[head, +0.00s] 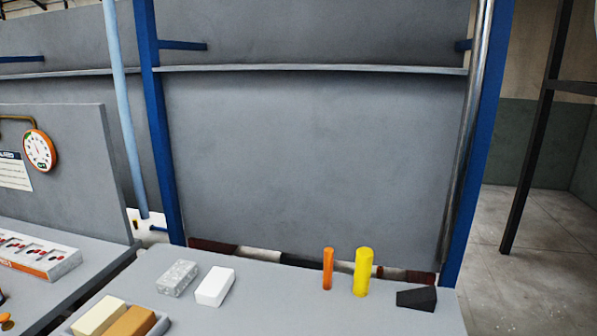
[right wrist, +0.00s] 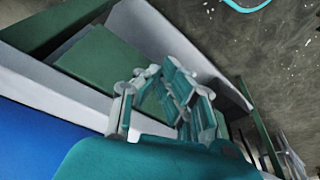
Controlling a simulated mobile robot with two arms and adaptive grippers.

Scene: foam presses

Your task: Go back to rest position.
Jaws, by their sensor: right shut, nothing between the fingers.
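My right gripper (right wrist: 165,95) shows in the right wrist view, teal and grey, with its fingers shut and nothing held between them. It hangs away from the table objects, in front of a green panel with a pale frame (right wrist: 105,60). Neither gripper shows in the head view. My left gripper is in no view.
The grey table (head: 290,310) bears a speckled block (head: 178,278), a white block (head: 215,287), an orange cylinder (head: 327,268), a yellow cylinder (head: 362,272), a dark block (head: 417,298) and a tray with tan blocks (head: 70,330). Blue posts (head: 480,150) frame a grey panel behind.

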